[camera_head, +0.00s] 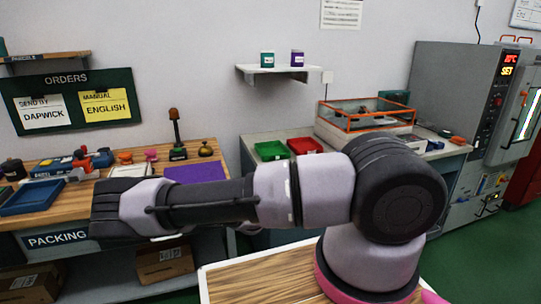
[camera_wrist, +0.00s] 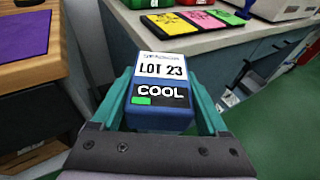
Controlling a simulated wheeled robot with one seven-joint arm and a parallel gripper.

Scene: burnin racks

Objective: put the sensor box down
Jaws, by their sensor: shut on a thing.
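The sensor box (camera_wrist: 162,90) is blue with a white top label reading LOT 23 and a black strip reading COOL with a green mark. My gripper (camera_wrist: 165,100) is shut on it, a teal finger at each side, in the wrist view. The box is held in the air above the floor gap between the wooden packing bench and the grey counter, touching neither. In the head view my arm reaches across to the left, and neither the gripper's fingers nor the box can be made out.
The packing bench (camera_head: 60,215) bears a purple mat (camera_head: 194,173), a blue tray (camera_head: 32,196) and several small items. The grey counter (camera_head: 262,142) bears a green tray (camera_head: 270,150), a red tray (camera_head: 305,145) and an orange-edged glass case (camera_head: 366,115). The purple mat looks bare.

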